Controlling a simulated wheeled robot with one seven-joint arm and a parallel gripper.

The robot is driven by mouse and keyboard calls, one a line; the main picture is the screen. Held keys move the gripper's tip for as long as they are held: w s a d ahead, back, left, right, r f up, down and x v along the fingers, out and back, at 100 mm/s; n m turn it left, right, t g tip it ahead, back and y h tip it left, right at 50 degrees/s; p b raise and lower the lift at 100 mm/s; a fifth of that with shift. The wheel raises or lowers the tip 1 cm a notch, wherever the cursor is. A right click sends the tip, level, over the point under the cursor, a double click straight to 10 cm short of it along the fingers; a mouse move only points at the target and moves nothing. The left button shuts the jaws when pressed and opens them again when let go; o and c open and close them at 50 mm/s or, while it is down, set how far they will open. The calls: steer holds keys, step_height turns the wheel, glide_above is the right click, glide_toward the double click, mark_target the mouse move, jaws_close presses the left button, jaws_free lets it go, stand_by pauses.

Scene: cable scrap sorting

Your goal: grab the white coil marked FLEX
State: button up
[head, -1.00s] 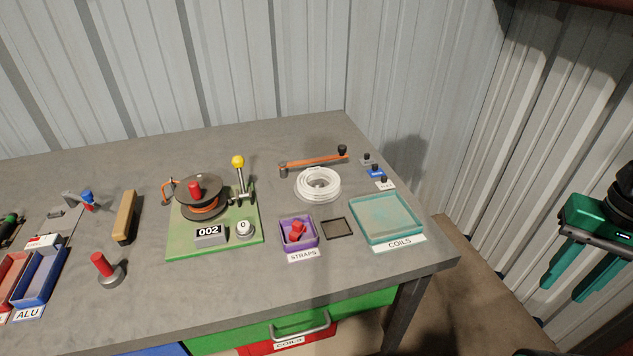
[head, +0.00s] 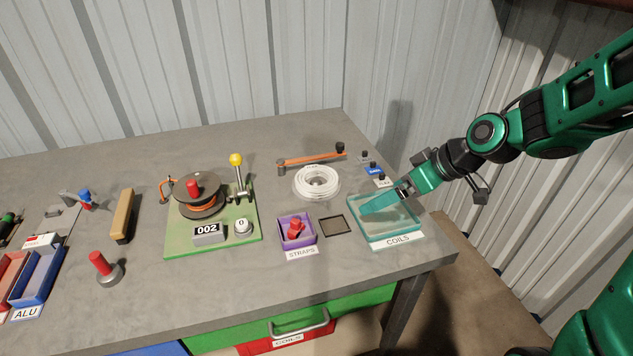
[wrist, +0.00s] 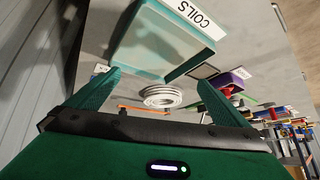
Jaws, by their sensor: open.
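The white coil (head: 317,182) lies flat on the bench, left of and behind the COILS tray. A label on it is too small to read in the head view. In the wrist view the coil (wrist: 162,96) shows between the two fingers, some way beyond them. My gripper (head: 366,208) is over the teal COILS tray (head: 383,240), pointing left towards the coil. It is apart from the coil. Its green fingers (wrist: 155,88) are spread with nothing between them.
An orange bar (head: 312,159) with a black knob lies just behind the coil. Small labelled knobs (head: 375,168) stand to its right. A dark square pad (head: 334,225) and the purple STRAPS box (head: 297,231) are in front. The winding stand (head: 212,222) is to the left.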

steer(key=w+a+n+y, duration=0.1)
steer(key=w+a+y, duration=0.1)
steer(key=w+a+n+t+y, duration=0.1)
steer(key=w+a+n+y, duration=0.1)
steer(key=w+a, duration=0.1)
steer(key=shift+w+a+f+y, duration=0.1)
steer(key=shift+w+y, duration=0.1)
steer(key=shift+y, duration=0.1)
steer(key=shift+w+a+n+t+y, duration=0.3)
steer(key=shift+w, duration=0.15)
glide_toward(307, 179)
steer(key=shift+x, duration=2.25)
steer(key=shift+s, duration=0.1)
steer(key=c, duration=1)
